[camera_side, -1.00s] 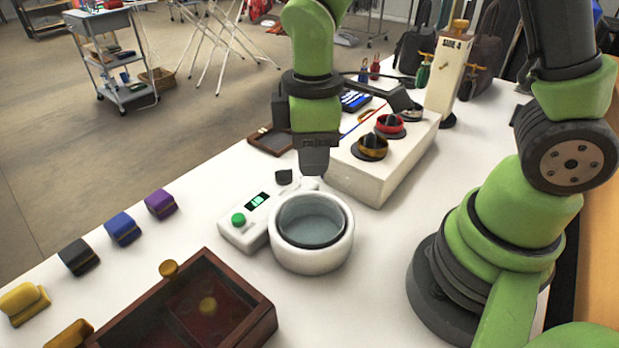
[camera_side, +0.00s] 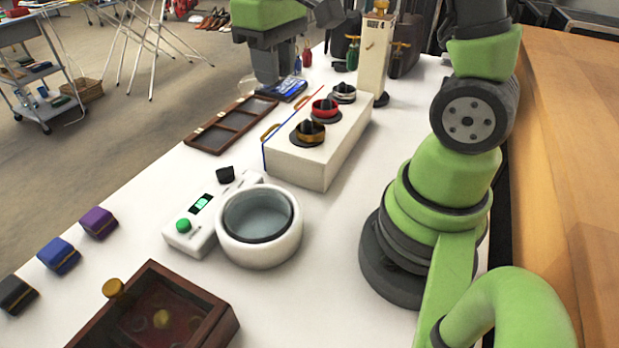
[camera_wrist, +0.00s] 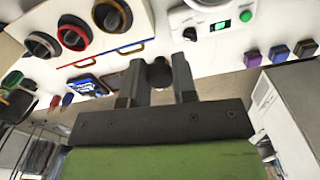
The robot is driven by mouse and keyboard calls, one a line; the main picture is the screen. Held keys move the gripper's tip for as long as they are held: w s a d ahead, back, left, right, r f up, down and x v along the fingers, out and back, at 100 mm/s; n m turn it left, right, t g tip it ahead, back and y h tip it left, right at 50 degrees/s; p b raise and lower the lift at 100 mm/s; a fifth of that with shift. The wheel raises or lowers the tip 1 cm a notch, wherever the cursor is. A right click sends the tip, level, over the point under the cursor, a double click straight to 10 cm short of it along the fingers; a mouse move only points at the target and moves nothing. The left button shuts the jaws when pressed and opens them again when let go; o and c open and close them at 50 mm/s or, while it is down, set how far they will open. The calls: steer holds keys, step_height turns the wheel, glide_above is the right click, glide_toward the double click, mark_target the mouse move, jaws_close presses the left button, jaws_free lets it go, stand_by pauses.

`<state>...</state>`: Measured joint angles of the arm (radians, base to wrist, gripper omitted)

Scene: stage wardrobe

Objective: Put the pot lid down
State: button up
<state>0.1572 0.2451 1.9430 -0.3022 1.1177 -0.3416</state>
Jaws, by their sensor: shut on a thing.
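My gripper (camera_side: 271,82) is at the top of the side view, above the far end of the table near the brown divided tray. In the wrist view its fingers (camera_wrist: 158,75) are closed on a dark round knob (camera_wrist: 159,71), which I take to be the pot lid's knob. The lid's body is hard to make out; only a faint clear edge seems to show beside the fingers. The round white pot (camera_side: 258,253) stands open on the table, with a grey-blue inside and no lid on it.
A brown divided tray (camera_side: 211,135) and a blue-screened device (camera_side: 290,88) lie near my gripper. A white box (camera_side: 300,172) with several knobs stands to their right. A white control unit (camera_side: 180,240) is beside the pot. A wooden box (camera_side: 225,330) is in front.

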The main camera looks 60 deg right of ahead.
steer(key=s+d+m, duration=0.4)
steer(key=s+d, duration=0.2)
steer(key=d, duration=0.4)
steer(key=m, duration=0.4)
glide_above(380, 170)
step_height(380, 170, down, 11)
step_height(380, 170, down, 11)
steer(key=shift+r, duration=0.2)
steer(key=shift+f, duration=0.15)
steer(key=o, duration=0.9)
